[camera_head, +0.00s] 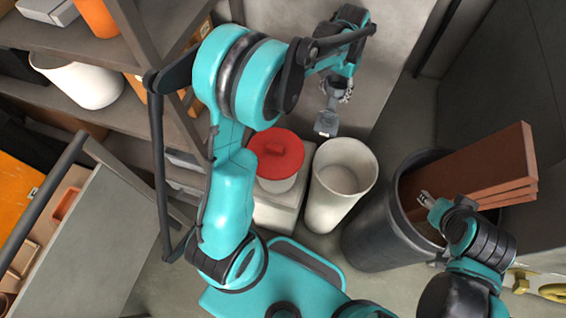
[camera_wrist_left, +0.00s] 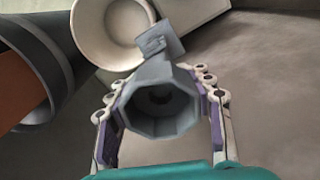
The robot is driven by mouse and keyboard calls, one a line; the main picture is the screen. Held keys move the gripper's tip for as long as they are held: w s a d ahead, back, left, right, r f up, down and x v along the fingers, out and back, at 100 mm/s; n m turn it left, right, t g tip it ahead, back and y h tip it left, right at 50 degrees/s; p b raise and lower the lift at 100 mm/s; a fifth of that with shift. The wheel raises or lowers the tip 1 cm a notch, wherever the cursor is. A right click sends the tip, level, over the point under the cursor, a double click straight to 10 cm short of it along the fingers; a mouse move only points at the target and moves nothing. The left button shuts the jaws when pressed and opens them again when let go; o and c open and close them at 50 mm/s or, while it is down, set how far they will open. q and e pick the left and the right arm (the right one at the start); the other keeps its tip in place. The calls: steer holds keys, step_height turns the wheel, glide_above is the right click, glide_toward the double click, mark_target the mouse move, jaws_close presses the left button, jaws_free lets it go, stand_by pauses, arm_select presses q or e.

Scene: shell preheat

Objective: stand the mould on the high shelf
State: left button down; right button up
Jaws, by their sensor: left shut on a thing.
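The grey mould (camera_head: 327,124) hangs below my left gripper (camera_head: 338,92) in the head view, in front of a pale wall panel. In the left wrist view the mould (camera_wrist_left: 158,104) has an octagonal hollow end facing the camera and a narrower block at its far end. The fingers of my left gripper are shut on its two sides. The wooden shelf unit (camera_head: 75,48) stands at the left of the head view, away from the mould. My right gripper (camera_head: 427,199) is by the rim of a dark bin; its fingers are too small to read.
A white cylinder (camera_head: 340,165) and a red-lidded pot (camera_head: 278,155) stand below the mould in the head view. The dark bin (camera_head: 372,250) holds brown boards (camera_head: 475,165). A white vessel (camera_head: 85,84) lies on the shelf unit. A grey-topped cabinet (camera_head: 95,245) stands lower left.

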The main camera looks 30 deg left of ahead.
mark_target(331, 106)
arm_select(q)
steer(key=shift+w+f, duration=0.1)
steer(key=shift+f, duration=0.6)
steer(key=shift+s+f+b, duration=0.2)
steer(key=shift+f+b, duration=0.3)
step_height(331, 106, down, 4)
steer(key=shift+w+r+b, duration=0.1)
steer(key=shift+r+b, duration=0.15)
steer(key=shift+b, duration=0.65)
steer(key=shift+a+f, duration=0.1)
steer(key=shift+f, duration=0.4)
steer(key=s+a+b, duration=0.3)
steer(key=s+a, duration=0.1)
steer(key=a, duration=1.3)
step_height(331, 106, down, 18)
steer(key=b, duration=0.6)
steer(key=shift+s+a, duration=0.15)
steer(key=shift+s, duration=0.05)
